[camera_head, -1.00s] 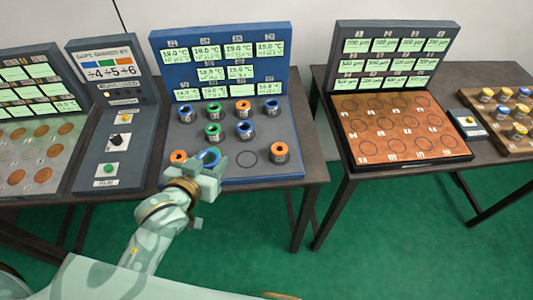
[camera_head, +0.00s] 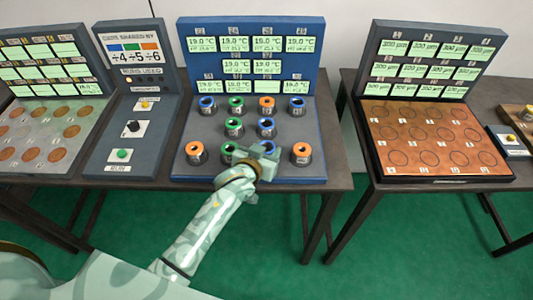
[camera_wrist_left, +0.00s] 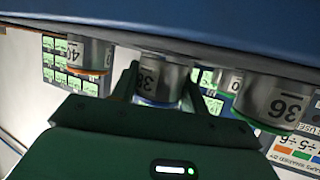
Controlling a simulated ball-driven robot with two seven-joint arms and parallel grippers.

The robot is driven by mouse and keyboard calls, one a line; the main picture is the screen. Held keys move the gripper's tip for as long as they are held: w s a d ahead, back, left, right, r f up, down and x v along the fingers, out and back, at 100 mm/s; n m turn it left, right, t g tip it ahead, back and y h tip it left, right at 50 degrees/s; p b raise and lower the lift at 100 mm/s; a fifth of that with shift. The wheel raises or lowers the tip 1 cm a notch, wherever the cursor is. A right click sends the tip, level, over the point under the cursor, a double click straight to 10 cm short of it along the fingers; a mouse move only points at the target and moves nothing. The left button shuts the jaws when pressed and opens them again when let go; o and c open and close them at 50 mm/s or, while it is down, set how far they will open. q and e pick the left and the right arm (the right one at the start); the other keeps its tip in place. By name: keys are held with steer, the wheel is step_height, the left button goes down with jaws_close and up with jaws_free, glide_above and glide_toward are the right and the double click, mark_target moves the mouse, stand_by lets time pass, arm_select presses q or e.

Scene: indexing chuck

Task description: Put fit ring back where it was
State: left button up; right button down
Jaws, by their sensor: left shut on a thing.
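The fit ring in my left gripper (camera_head: 264,155) is a grey cylinder with a blue rim (camera_head: 268,146). In the left wrist view the ring (camera_wrist_left: 158,82) reads 38 and sits between the two fingers of the gripper (camera_wrist_left: 160,90), which is shut on it. It is at the third place of the front row on the blue-backed panel (camera_head: 318,165), between a green-rimmed ring (camera_head: 228,150) and an orange-rimmed ring (camera_head: 302,153). I cannot tell whether its base touches the panel. My right gripper is not in view.
Several other coloured rings stand on the panel; another orange-rimmed one (camera_head: 196,152) is at front left. A control box (camera_head: 125,140) with knobs stands to the left. A copper-coloured plate (camera_head: 430,135) with empty circles is on the right table.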

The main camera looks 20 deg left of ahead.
arm_select(q)
steer(key=shift+f, duration=0.35)
steer(key=shift+r, duration=0.1)
steer(key=o, duration=1.3)
steer(key=shift+s+r, duration=0.1)
steer(key=p+v, duration=0.3)
steer(key=v, duration=0.8)
steer(key=shift+s+r, duration=0.1)
steer(key=shift+s, duration=0.3)
